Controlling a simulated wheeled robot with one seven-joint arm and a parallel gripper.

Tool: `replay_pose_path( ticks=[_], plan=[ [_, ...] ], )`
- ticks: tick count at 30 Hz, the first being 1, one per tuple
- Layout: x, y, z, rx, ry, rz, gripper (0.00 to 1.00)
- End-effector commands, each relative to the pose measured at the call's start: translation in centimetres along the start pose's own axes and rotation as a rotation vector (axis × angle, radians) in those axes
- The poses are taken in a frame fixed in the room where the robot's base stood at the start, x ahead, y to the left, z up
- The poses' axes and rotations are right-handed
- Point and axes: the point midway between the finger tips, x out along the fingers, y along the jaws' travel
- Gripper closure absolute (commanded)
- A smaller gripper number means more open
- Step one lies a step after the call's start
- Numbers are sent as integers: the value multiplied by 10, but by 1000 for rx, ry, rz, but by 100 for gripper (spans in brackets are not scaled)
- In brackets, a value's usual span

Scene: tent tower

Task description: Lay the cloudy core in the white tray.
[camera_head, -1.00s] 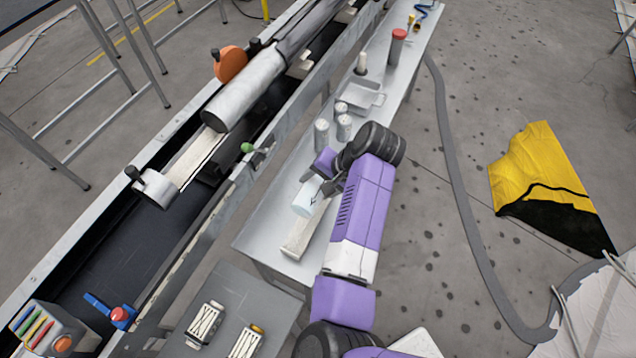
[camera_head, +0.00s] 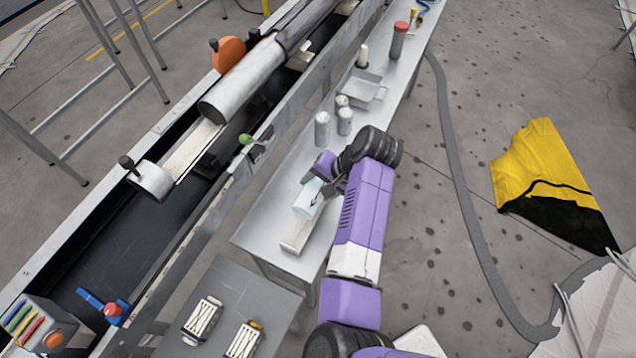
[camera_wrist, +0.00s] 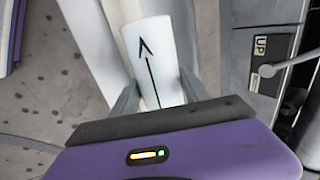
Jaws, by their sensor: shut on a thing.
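My gripper (camera_head: 326,188) is shut on a pale bluish-white cylinder (camera_head: 306,201), which looks like the cloudy core. In the wrist view the core (camera_wrist: 150,52) sits between the two fingers (camera_wrist: 160,92) and bears a black arrow pointing away from my gripper. The core is over or beside a long, narrow off-white trough (camera_head: 294,241) on the bench; I cannot tell whether they touch. A square, pale tray (camera_head: 358,93) stands farther back, apart from my gripper, and looks empty. I cannot tell which of the two is the white tray.
Several grey canisters (camera_head: 321,129) stand on the metal bench (camera_head: 262,222) between my gripper and the square tray. A red-capped cylinder (camera_head: 398,42) stands farther back. A long machine trough with a big metal tube (camera_head: 245,80) runs along the left.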

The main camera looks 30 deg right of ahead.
Motion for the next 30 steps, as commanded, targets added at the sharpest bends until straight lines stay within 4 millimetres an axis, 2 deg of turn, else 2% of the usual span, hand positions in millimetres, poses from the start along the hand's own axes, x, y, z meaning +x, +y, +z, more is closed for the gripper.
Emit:
replay_pose_path(
  ticks=[18,30],
  plan=[
    [38,20,0,-1,0,0,100],
    [43,28,-1,2,2,9,100]
  ],
)
